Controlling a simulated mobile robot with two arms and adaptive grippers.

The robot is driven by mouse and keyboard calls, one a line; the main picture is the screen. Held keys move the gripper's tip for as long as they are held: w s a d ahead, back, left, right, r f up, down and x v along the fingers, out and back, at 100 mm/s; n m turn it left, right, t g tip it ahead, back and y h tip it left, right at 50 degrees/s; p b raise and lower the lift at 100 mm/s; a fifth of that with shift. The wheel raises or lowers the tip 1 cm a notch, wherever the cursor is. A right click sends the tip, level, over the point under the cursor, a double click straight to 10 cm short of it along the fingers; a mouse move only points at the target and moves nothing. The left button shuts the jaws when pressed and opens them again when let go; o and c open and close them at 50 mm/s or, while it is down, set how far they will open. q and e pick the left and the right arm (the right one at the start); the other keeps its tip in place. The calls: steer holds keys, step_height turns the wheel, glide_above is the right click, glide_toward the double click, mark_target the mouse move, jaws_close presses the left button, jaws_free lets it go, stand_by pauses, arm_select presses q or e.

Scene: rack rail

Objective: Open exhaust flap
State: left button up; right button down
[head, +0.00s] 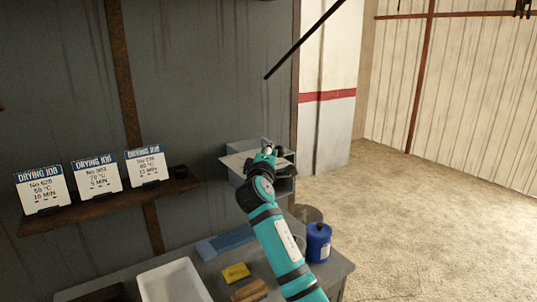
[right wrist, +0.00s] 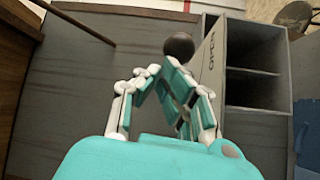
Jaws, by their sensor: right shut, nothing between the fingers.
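A grey box-shaped unit (head: 287,186) stands on the bench against the wall, with a light plate (head: 236,161) on its top side. In the right wrist view its open compartments (right wrist: 254,62) show at the right, beside a light panel (right wrist: 209,62) marked OPEN. A dark round knob (right wrist: 179,45) shows just beyond my fingertips; I cannot tell whether they touch it or whether it belongs to the exhaust flap. My right gripper (head: 268,151) is at the unit's top, its fingers (right wrist: 161,76) shut and empty. My left gripper is not in view.
A shelf (head: 110,203) at the left holds several drying job cards (head: 94,176). The bench carries a white tray (head: 174,282), a yellow block (head: 236,272), a blue cloth-like item (head: 226,242) and a blue container (head: 318,243). Open floor lies at the right.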

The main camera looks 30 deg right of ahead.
steer(key=shift+w+d+f, duration=0.1)
steer(key=shift+d+f, duration=0.05)
steer(key=shift+d, duration=0.3)
steer(key=shift+w+d+f, duration=0.1)
steer(key=shift+d, duration=0.35)
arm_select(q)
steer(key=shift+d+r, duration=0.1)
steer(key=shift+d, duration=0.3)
arm_select(e)
steer(key=shift+s+d, duration=0.1)
steer(key=shift+s, duration=0.1)
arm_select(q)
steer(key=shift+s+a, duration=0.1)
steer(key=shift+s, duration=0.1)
arm_select(e)
steer(key=shift+r, duration=0.1)
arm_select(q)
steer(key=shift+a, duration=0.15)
